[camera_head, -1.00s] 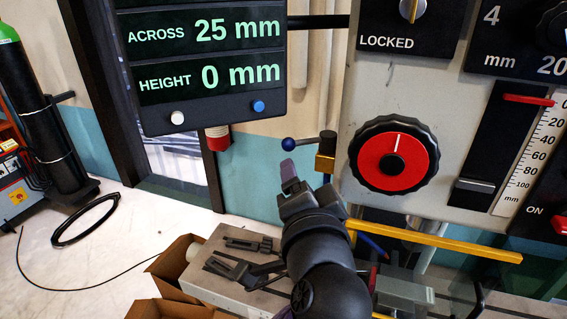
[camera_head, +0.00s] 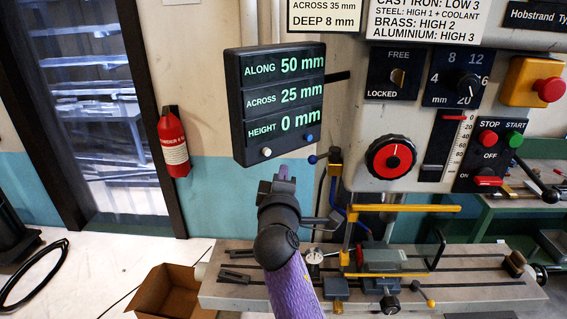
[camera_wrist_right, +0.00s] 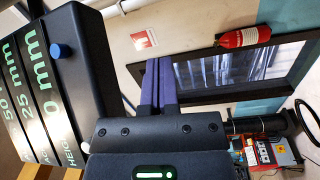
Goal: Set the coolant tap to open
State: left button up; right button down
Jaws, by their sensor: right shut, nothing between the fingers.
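The coolant tap (camera_head: 334,165) is a small brass-coloured block with a dark top, left of the red-and-black dial. Its lever ends in a blue ball (camera_head: 313,159) and points left, roughly level. A blue hose runs down below it. My right gripper (camera_head: 284,173) is shut and empty, with purple fingers pointing up, left of the blue ball with a visible gap in the picture. In the right wrist view the closed fingers (camera_wrist_right: 158,85) point at the wall, and the tap is not visible there. My left gripper is not in view.
A readout box (camera_head: 275,100) hangs just above my right gripper. The machine table (camera_head: 480,290) with a vise (camera_head: 382,258) and yellow bar (camera_head: 405,208) lies below. A fire extinguisher (camera_head: 173,143) hangs on the wall at left. A cardboard box (camera_head: 170,290) stands on the floor.

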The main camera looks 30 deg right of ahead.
jog(key=w+d+p, duration=0.3)
jog(key=d, duration=0.3)
jog(key=shift+w+d+f, duration=0.15)
jog(key=shift+w+d, duration=0.1)
jog(key=shift+w, duration=0.15)
